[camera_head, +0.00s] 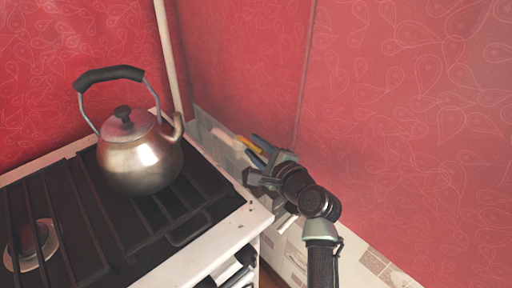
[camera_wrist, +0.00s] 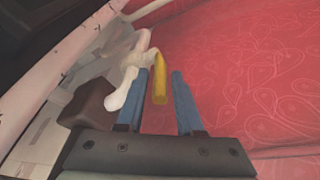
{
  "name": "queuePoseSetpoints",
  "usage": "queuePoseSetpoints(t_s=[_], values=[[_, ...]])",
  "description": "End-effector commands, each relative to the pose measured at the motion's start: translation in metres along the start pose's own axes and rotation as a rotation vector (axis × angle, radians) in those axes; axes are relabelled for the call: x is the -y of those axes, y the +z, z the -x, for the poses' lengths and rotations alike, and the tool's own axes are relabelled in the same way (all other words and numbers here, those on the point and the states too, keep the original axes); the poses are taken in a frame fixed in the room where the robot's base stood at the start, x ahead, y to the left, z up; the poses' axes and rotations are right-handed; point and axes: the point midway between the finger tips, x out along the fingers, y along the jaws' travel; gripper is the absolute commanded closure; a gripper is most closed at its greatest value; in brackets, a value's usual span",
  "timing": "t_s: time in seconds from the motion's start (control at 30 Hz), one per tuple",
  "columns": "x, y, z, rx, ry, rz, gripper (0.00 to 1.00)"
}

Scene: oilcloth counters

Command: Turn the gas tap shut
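The gas tap has a yellow lever (camera_head: 248,144), which shows beside the stove's right edge in the head view. In the wrist view the lever (camera_wrist: 161,79) stands out lengthwise between my two blue fingers, nearer the left one. Its white pipe (camera_wrist: 124,88) shows to the left of the lever, and the pipe (camera_head: 229,137) also appears in the head view. My gripper (camera_wrist: 160,74) is open, with a clear gap between the right finger and the lever. In the head view my gripper (camera_head: 259,153) is at the lever. Whether the left finger touches it, I cannot tell.
A steel kettle (camera_head: 141,158) stands on the black stove grate (camera_head: 92,214), left of my gripper. The stove's pale edge (camera_head: 232,231) runs close beside my arm. A red patterned wall (camera_head: 408,120) lies behind and to the right.

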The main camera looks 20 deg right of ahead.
Motion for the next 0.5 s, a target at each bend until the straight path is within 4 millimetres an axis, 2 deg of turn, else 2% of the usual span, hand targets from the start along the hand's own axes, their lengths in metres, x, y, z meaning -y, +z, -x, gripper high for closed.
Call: queuePoseSetpoints(t_s=[0.03,0.17,0.5], values=[[-0.0001,-0.0001,0.0002,0.0,0.0,0.0,0.75],[-0.0001,-0.0001,0.0002,0.0,0.0,0.0,0.99],[-0.0002,-0.0003,0.0004,0.0,0.0,0.0,1.0]])
